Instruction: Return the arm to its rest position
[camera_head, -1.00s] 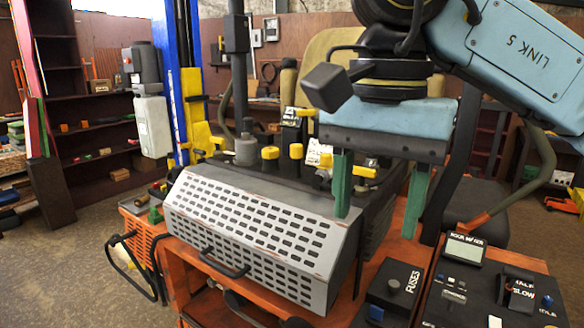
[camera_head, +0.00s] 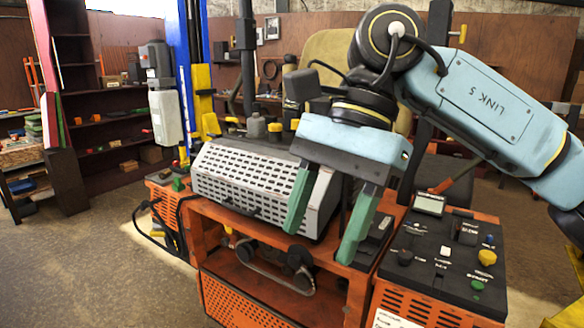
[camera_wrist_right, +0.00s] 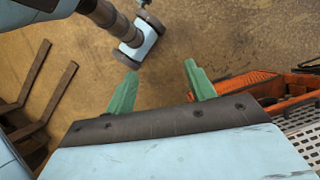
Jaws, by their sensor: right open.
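My right gripper (camera_head: 320,240) hangs in the middle of the head view, its pale blue body above two green fingers pointing down. The fingers are apart with nothing between them, in front of the right end of the grey perforated cover (camera_head: 262,178). It also shows in the right wrist view (camera_wrist_right: 160,70), open and empty over brown floor. My right arm, marked LINK 5, runs from it to the right edge. My left gripper does not show in the head view.
The orange machine (camera_head: 240,290) stands below and behind the gripper. A black control panel (camera_head: 445,255) with knobs is to its right. A blue post (camera_head: 185,60) and dark shelves (camera_head: 95,95) stand behind. Open floor (camera_head: 100,270) lies at left.

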